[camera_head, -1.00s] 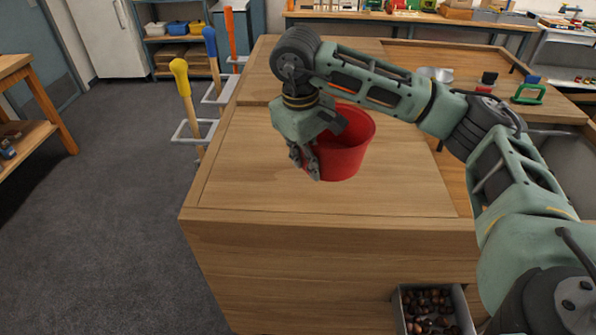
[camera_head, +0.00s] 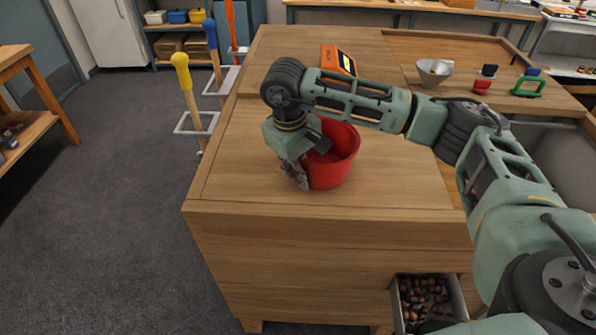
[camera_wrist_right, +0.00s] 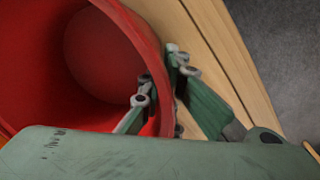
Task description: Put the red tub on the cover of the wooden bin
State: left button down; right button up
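My right gripper (camera_head: 300,175) is at the tub's left side in the head view. In the right wrist view the two fingers (camera_wrist_right: 160,88) are on either side of the tub's wall (camera_wrist_right: 150,45), one inside and one outside, closed on it near the rim. The inside of the tub looks empty where it shows. My left gripper is in neither view.
An orange device (camera_head: 338,60), a metal bowl (camera_head: 434,72) and a green-handled item (camera_head: 528,87) are farther back on the worktop. Yellow, blue and red-orange handled tools (camera_head: 183,85) stand along the left side. A drawer of chestnuts (camera_head: 425,295) juts out at the front right.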

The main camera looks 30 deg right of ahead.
jog(key=o, duration=0.4)
jog(key=shift+r+p, duration=0.25)
jog(key=shift+p, duration=0.05)
jog(key=shift+w+r+b, duration=0.1)
jog(key=shift+r+b, duration=0.2)
jog(key=shift+b, duration=0.1)
jog(key=r+b, duration=0.1)
jog(key=r, duration=0.2)
jog(key=a+r, duration=0.1)
jog(key=r, duration=0.2)
jog(key=r+b, duration=0.1)
jog(key=r, duration=0.3)
jog(key=shift+s+a+b, duration=0.2)
jog(key=shift+b, duration=0.15)
jog(key=shift+s+r, duration=0.1)
jog(key=shift+r, duration=0.5)
